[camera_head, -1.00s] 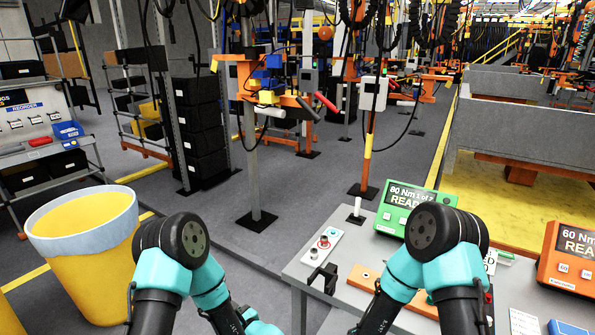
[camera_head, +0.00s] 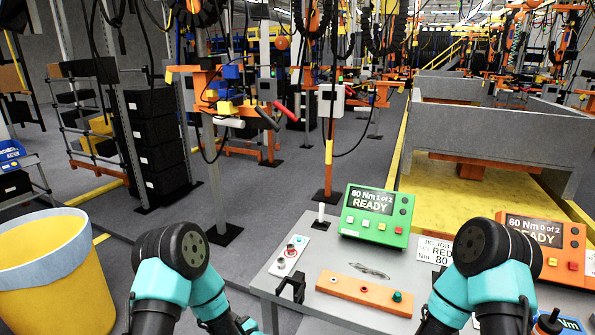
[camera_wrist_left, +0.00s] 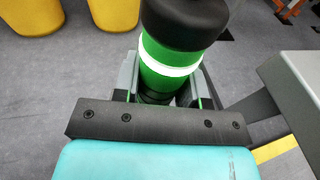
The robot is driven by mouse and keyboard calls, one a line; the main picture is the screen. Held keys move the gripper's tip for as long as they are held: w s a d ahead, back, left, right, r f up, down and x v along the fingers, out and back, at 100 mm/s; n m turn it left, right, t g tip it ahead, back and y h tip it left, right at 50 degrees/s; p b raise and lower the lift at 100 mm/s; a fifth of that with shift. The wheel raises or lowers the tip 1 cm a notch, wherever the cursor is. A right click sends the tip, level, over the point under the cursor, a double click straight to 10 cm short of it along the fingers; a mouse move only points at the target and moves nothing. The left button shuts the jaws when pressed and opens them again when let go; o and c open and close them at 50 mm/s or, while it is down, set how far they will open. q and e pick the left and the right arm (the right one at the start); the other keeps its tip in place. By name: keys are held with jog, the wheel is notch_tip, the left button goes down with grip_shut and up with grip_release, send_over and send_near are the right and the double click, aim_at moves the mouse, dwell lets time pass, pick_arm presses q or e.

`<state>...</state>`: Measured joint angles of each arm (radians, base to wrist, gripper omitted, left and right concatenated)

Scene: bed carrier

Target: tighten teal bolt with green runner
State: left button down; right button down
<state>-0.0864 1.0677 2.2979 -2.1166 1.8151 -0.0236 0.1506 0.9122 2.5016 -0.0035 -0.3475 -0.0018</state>
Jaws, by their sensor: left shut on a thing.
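My left gripper (camera_wrist_left: 166,82) is shut on the green runner (camera_wrist_left: 160,88) in the left wrist view. The runner has a black end, a glowing white ring and a green body, and its far end is out of frame. In the head view the left gripper and runner are out of sight below the frame. The teal bolt (camera_head: 397,296) stands at the right end of an orange bar (camera_head: 365,292) on the grey table. A second, pale-ringed bolt spot (camera_head: 335,280) is at the bar's left end. My right gripper is out of sight.
A green controller (camera_head: 377,215) reads "1 of 2 READY"; an orange controller (camera_head: 542,246) reads "0 of 2 READY". A white button panel (camera_head: 290,256) and black holder (camera_head: 292,287) are at the table's (camera_head: 320,240) left. A yellow bin (camera_head: 58,280) stands left on the floor.

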pick_arm(q)
jog(key=shift+w+r, duration=0.1)
jog(key=shift+r, duration=0.05)
jog(key=w+r+m+t+h, duration=0.1)
jog(key=w+r, duration=0.2)
jog(key=r, duration=0.7)
jog(key=w+d+r+m+t+h, duration=0.1)
jog(key=w+r, duration=0.2)
jog(key=r, duration=0.8)
jog(key=w+d+r+m+t+h, duration=0.1)
jog(key=w+r, duration=0.2)
jog(key=r, duration=0.8)
jog(key=shift+r+m+h, duration=0.2)
jog(key=shift+m+h, duration=0.1)
jog(key=shift+h, duration=0.1)
jog(key=shift+w+d+t, duration=0.1)
jog(key=shift+d+t, duration=0.05)
jog(key=shift+t, duration=0.15)
